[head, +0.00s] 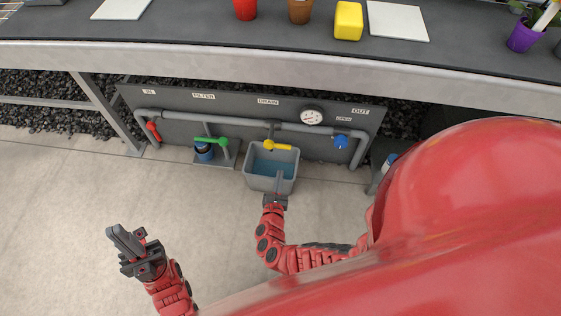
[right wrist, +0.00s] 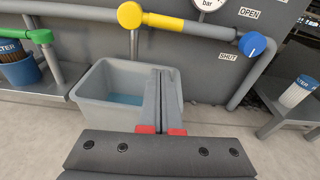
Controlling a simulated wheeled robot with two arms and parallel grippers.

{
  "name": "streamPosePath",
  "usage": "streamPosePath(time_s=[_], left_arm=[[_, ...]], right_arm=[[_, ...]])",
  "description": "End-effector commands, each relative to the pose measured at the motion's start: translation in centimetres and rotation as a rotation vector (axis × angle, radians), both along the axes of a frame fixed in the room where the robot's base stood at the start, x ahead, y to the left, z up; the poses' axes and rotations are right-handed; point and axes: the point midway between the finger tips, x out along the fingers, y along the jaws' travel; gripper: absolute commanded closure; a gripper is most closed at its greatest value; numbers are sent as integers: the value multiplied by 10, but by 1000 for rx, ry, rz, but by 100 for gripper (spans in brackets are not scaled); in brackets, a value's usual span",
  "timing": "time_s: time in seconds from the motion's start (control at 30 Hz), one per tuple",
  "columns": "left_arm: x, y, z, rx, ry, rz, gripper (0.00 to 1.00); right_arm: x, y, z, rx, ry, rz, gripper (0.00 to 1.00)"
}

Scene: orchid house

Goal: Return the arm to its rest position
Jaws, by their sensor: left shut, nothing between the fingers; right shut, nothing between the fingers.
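My right arm reaches forward and down in the head view. Its gripper (head: 278,180) is shut and empty, with its fingers over the near side of a grey bin (head: 257,182). In the right wrist view the two fingers (right wrist: 164,75) lie together in front of the same bin (right wrist: 95,105), which holds some bluish water. I cannot tell whether the fingers touch the bin. My left gripper (head: 118,236) is shut and empty above bare floor at the lower left.
A pipe panel (head: 230,103) stands behind the bin, with a red lever (head: 153,131), green lever (head: 210,141), yellow handle (head: 277,146), blue knob (head: 340,142) and gauge (head: 312,117). A bench (head: 300,79) spans above. The floor (head: 60,200) at left is clear.

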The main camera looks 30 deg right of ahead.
Motion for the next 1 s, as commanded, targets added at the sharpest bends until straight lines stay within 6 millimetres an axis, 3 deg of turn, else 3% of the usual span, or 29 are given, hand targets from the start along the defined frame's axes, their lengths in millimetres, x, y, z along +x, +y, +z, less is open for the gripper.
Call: streamPosePath(time_s=[0.77,0.87,0.93,1.0], left_arm=[[1,0,2,-6,5,0,100],[1,0,2,-6,5,0,100],[1,0,2,-6,5,0,100],[1,0,2,-6,5,0,100]], right_arm=[[-9,5,-4,17,10,1,100],[-14,9,-31,125,68,6,100],[-24,19,-64,280,136,10,100],[-37,43,-100,505,210,20,100]])
